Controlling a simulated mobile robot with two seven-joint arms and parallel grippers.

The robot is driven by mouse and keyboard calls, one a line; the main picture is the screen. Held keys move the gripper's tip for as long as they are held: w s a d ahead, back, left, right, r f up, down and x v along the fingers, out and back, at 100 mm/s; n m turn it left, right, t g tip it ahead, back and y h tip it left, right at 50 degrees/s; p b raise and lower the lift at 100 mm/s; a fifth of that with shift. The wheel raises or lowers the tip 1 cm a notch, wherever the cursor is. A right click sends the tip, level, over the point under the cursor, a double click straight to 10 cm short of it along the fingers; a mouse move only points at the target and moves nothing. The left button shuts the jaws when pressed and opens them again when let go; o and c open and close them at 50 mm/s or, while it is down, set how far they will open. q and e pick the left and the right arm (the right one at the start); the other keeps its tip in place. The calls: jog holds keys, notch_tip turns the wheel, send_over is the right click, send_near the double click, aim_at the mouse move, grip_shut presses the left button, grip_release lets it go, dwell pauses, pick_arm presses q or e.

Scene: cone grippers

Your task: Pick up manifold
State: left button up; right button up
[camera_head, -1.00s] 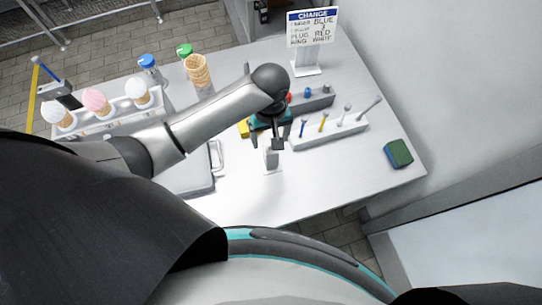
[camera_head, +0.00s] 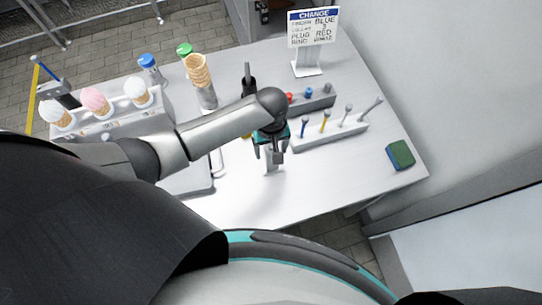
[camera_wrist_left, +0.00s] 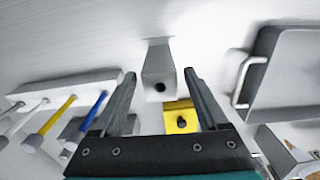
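A pale grey upright block with a dark hole in its end (camera_wrist_left: 158,72), likely the manifold, stands on the table. In the head view it shows partly behind my gripper (camera_head: 271,164). My left gripper (camera_head: 271,153) is open over it. In the left wrist view the two fingers (camera_wrist_left: 160,75) point toward the block, one on each side, with gaps showing; I cannot tell how deep the block sits between them. My right gripper is not in view.
A yellow block with a dark knob (camera_wrist_left: 182,117) is close by. A rack of coloured tools (camera_head: 330,136), a grey tray with a handle (camera_wrist_left: 285,75), a sign (camera_head: 312,40), a green-blue sponge (camera_head: 400,155) and an ice-cream cone stand (camera_head: 120,122) share the table. The front right is clear.

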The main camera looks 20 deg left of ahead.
pick_arm(q)
grip_shut()
dwell(0.4)
dwell(0.8)
